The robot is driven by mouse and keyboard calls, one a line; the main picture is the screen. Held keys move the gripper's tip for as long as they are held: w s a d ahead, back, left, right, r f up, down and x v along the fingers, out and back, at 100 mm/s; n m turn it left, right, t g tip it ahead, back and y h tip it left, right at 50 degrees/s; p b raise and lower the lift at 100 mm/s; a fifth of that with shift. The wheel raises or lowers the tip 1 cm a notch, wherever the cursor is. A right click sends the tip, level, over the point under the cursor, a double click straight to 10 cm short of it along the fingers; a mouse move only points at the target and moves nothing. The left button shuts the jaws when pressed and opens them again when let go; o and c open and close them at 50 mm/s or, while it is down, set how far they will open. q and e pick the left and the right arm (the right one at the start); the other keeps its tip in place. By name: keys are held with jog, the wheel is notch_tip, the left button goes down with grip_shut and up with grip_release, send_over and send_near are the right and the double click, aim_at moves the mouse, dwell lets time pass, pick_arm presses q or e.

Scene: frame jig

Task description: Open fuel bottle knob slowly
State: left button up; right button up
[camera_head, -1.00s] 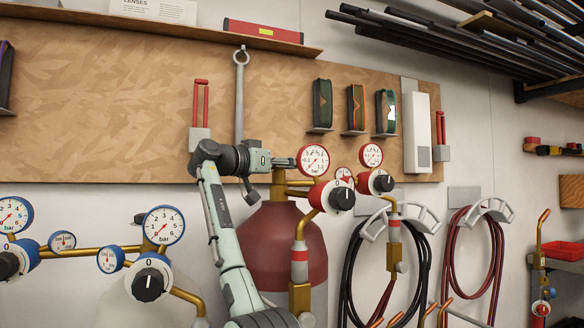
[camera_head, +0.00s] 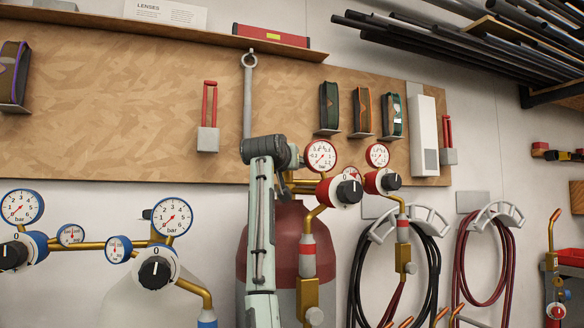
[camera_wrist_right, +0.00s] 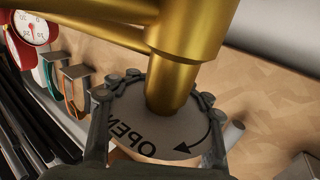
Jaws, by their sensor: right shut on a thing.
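The fuel bottle (camera_head: 287,228) is a dark red cylinder at the centre of the head view, standing upright behind my right arm. Its knob (camera_wrist_right: 168,132) is a grey disc marked "OPEN" with a curved arrow, seen in the right wrist view. My right gripper (camera_wrist_right: 155,112) is shut on the knob, its fingers on both sides of the disc. A brass valve stem (camera_wrist_right: 172,85) rises from the disc's middle. In the head view my right wrist covers the knob and the fingers. My left gripper is in no view.
A regulator with red-rimmed gauges (camera_head: 321,155) and a black dial (camera_head: 349,191) sits just right of my wrist. A blue-rimmed regulator (camera_head: 172,216) on a pale bottle stands at left. Black hose (camera_head: 428,285) hangs at right. A wooden tool board (camera_head: 110,120) is behind.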

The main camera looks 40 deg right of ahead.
dwell(0.3)
jog(key=o, duration=1.4)
jog(key=shift+c, duration=0.2)
notch_tip(320, 180, up, 10)
jog(key=shift+o, duration=0.4)
